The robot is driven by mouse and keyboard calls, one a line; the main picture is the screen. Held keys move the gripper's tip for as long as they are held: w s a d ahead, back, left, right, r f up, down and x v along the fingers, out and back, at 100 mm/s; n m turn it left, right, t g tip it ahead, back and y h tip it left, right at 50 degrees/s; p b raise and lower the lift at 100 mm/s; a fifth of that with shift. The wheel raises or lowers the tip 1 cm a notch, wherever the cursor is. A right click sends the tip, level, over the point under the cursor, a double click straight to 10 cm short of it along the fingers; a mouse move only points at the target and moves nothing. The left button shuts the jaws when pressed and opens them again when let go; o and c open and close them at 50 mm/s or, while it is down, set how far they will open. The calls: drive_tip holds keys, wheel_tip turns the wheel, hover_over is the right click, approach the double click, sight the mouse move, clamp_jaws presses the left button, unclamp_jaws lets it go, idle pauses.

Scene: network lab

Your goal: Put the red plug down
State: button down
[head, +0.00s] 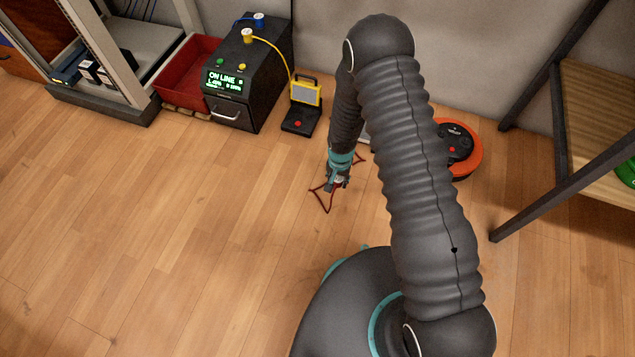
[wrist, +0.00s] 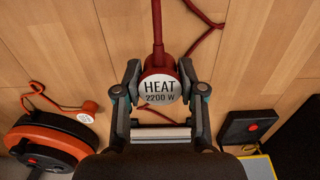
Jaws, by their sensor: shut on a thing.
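The red plug (wrist: 160,88) has a white round label reading HEAT 2200 W in the wrist view. My gripper (wrist: 160,92) is shut on it, with one finger on each side. A red cable (wrist: 157,28) runs from the plug up to the top of that view, and loops of it lie on the floor. In the head view my gripper (head: 337,184) points down close above the wood floor, with the red cable (head: 325,205) around it. The plug itself is hard to make out there. I cannot tell whether it touches the floor.
An orange reel (head: 464,160) stands to the right, with an orange plug (wrist: 88,108) on the floor by it. A black power unit (head: 250,85), a yellow-framed lamp (head: 305,92) and a red bin (head: 188,75) stand along the wall. The floor (head: 150,230) at left is clear.

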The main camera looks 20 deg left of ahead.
hover_over(317, 186)
wheel_tip(317, 186, down, 5)
drive_tip(key=shift+w+r, duration=0.1)
drive_tip(key=shift+r, duration=0.05)
drive_tip(key=shift+f+b, duration=0.3)
drive_tip(key=shift+f, duration=1.7)
drive_tip(key=shift+f, duration=0.15)
drive_tip(key=c, duration=0.7)
unclamp_jaws()
